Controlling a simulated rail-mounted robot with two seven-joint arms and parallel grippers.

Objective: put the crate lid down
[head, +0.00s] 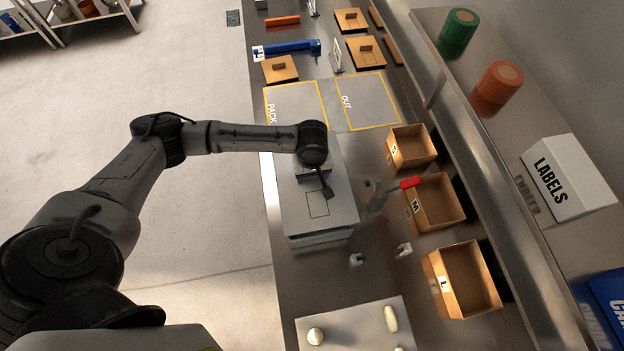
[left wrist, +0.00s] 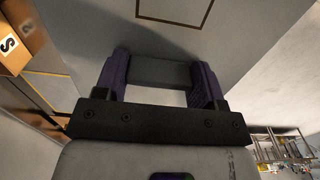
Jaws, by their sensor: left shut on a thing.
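The crate lid (head: 340,208) is a flat grey plate with a thin square outline. It lies level over a low grey box (head: 320,240); I cannot tell whether the two touch all round. My left gripper (head: 316,178) is above the lid's far part, pointing down. In the left wrist view its purple fingers (left wrist: 160,75) are shut on the lid's grey bar handle, and the lid's surface (left wrist: 95,35) shows beyond them. Most of the handle is hidden by the arm in the head view. My right gripper is not in view.
Open wooden boxes (head: 447,212) stand right of the lid, with a red-handled tool (head: 390,190) between. Beyond the lid are mats marked PACK (head: 295,105) and OUT (head: 362,100), both bare. Wooden lids (head: 280,69) lie farther back. A pale board (head: 350,325) lies in front.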

